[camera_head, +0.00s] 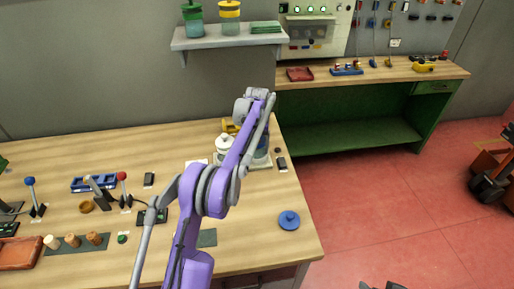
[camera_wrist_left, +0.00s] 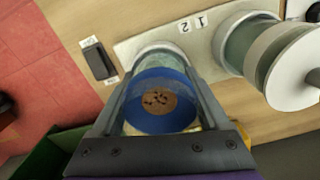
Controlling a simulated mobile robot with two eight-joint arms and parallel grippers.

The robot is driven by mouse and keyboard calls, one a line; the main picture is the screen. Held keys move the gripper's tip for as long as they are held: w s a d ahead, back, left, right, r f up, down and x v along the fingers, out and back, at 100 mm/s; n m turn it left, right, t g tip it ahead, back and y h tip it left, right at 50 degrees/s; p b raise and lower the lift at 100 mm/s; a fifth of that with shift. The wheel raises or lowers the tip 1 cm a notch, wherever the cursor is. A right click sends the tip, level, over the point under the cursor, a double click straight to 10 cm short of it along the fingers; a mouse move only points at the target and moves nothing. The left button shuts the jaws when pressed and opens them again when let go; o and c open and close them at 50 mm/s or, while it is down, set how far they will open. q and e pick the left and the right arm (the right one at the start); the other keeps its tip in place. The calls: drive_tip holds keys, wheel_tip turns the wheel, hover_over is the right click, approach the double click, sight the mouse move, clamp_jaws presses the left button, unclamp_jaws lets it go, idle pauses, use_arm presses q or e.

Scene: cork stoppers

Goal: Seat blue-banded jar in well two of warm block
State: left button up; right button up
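The blue-banded jar (camera_wrist_left: 148,122) is between the two fingers of my left gripper (camera_wrist_left: 162,105) in the left wrist view. The warm block (camera_wrist_left: 135,42) is pale, with labels 1 and 2. The jar is at the well beside label 2; I cannot tell whether its base rests on the bottom. A white-lidded jar (camera_wrist_left: 295,70) stands at the other well. In the head view my purple arm hides most of the block (camera_head: 262,164) and the gripper.
A blue lid (camera_head: 289,220) lies near the table's right edge. A small dark device (camera_wrist_left: 98,60) lies beside the block. Levers, cork stoppers (camera_head: 73,240) and a red tray (camera_head: 20,253) fill the left side. A shelf (camera_head: 230,38) hangs on the wall behind.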

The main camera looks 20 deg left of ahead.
sight(258, 140)
use_arm(q)
drive_tip(key=shift+o, duration=1.3)
drive_tip(key=f, duration=0.3)
drive_tip(key=s+f, duration=0.1)
drive_tip(key=f, duration=0.1)
drive_tip(key=shift+d+f, duration=0.15)
drive_tip(key=shift+d, duration=0.25)
drive_tip(key=shift+r, duration=0.5)
drive_tip(key=r, duration=0.1)
drive_tip(key=r+p, duration=0.1)
drive_tip(key=r, duration=0.1)
drive_tip(key=w+r+p, duration=0.1)
drive_tip(key=r, duration=0.1)
drive_tip(key=shift+w+a+r, duration=0.1)
drive_tip(key=shift+a, duration=0.15)
drive_tip(key=r, duration=0.6)
drive_tip(key=shift+s+p, duration=0.2)
drive_tip(key=shift+p, duration=0.2)
drive_tip(key=shift+w+a+r, duration=0.15)
drive_tip(key=shift+w+r, duration=0.05)
drive_tip(key=shift+r, duration=0.3)
use_arm(e)
drive_tip(key=w+r, duration=0.2)
drive_tip(key=w, duration=0.1)
drive_tip(key=w+r, duration=0.1)
drive_tip(key=shift+w+a, duration=0.2)
drive_tip(key=shift+a, duration=0.15)
use_arm(q)
drive_tip(key=shift+s, duration=0.1)
